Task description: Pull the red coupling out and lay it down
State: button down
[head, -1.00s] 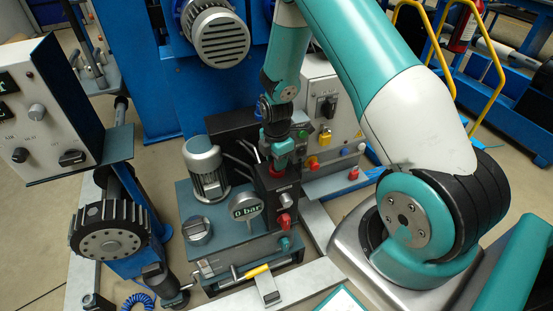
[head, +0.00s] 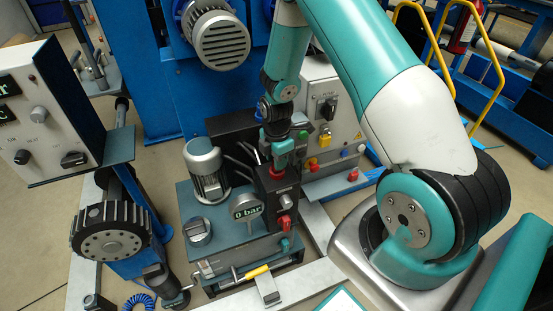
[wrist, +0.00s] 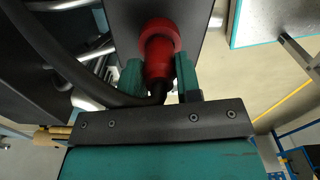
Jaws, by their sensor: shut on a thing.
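The red coupling (wrist: 158,52) shows in the wrist view with its wide collar against the dark block (wrist: 188,20). A black hose runs from its near end. My gripper (wrist: 158,72) is shut on the coupling, with one teal finger on each side of it. In the head view the coupling is a small red patch (head: 277,169) under my gripper (head: 281,160), at the top of the dark block. The jaws hide part of the coupling, and I cannot tell how deep it sits.
The block stands on a teal power unit with a silver motor (head: 205,168) and a gauge reading 0 bar (head: 246,206). A red knob (head: 285,222) is on the block's front. A white control box (head: 333,110) stands behind. Black hoses (wrist: 50,60) run close to my gripper.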

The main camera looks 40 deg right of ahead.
jog(key=shift+r+p, duration=1.2)
jog(key=shift+r, duration=0.4)
